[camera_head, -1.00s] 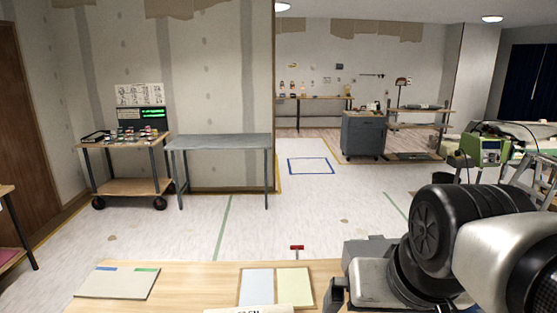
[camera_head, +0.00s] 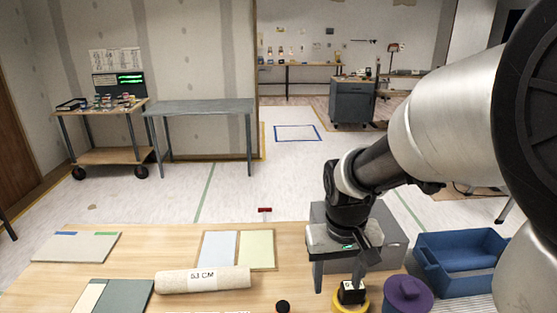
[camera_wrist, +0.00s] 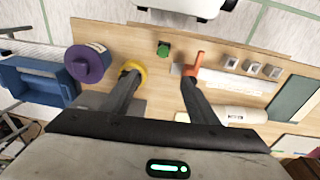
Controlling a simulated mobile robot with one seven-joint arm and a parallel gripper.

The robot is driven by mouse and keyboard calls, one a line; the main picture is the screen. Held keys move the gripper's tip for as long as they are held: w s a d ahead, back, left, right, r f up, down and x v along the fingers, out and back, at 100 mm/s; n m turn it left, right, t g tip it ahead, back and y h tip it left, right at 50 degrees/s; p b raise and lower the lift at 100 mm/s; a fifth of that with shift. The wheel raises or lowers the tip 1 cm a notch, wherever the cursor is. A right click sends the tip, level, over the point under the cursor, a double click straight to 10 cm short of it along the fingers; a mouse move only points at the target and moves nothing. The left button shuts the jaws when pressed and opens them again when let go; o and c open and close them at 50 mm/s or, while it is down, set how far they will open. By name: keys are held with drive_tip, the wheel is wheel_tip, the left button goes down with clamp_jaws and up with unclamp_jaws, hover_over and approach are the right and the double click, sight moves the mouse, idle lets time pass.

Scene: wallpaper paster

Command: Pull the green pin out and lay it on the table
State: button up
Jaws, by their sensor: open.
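In the wrist view a small green block-like piece (camera_wrist: 163,49), which may be the green pin's head, stands on the wooden table (camera_wrist: 215,38). It lies ahead of the gap between my fingertips, apart from them. My gripper (camera_wrist: 159,80) is open with nothing between its fingers. The left finger overlaps a yellow ring (camera_wrist: 133,67). The right finger overlaps an orange piece (camera_wrist: 196,66); contact cannot be told. In the head view my gripper (camera_head: 338,284) points down over the table's right part. I cannot make out the green piece there.
A purple cylinder (camera_head: 407,294) and a blue bin (camera_head: 463,265) stand right of my gripper. A grey box (camera_head: 385,240) is behind it. A white roll (camera_head: 203,280) marked 53 CM lies to the left. Flat sample boards (camera_head: 75,247) lie on the left.

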drive_tip(key=shift+g+y, duration=0.3)
drive_tip(key=shift+g, duration=0.2)
drive_tip(key=f+b, duration=0.1)
drive_tip(key=f, duration=0.7)
drive_tip(key=w+f+b, duration=0.1)
drive_tip(key=f+b, duration=0.1)
drive_tip(key=f, duration=0.6)
drive_tip(key=w+f+b, duration=0.1)
drive_tip(key=f, duration=0.7)
drive_tip(key=shift+d+f+b, duration=0.2)
drive_tip(key=shift+f+b, duration=0.1)
drive_tip(key=shift+b, duration=0.05)
drive_tip(key=c, duration=1.3)
drive_tip(key=shift+o, duration=0.2)
drive_tip(key=shift+r+p, duration=2.2)
drive_tip(key=shift+r, duration=0.5)
drive_tip(key=shift+r+p, duration=1.6)
drive_tip(key=shift+r, duration=0.45)
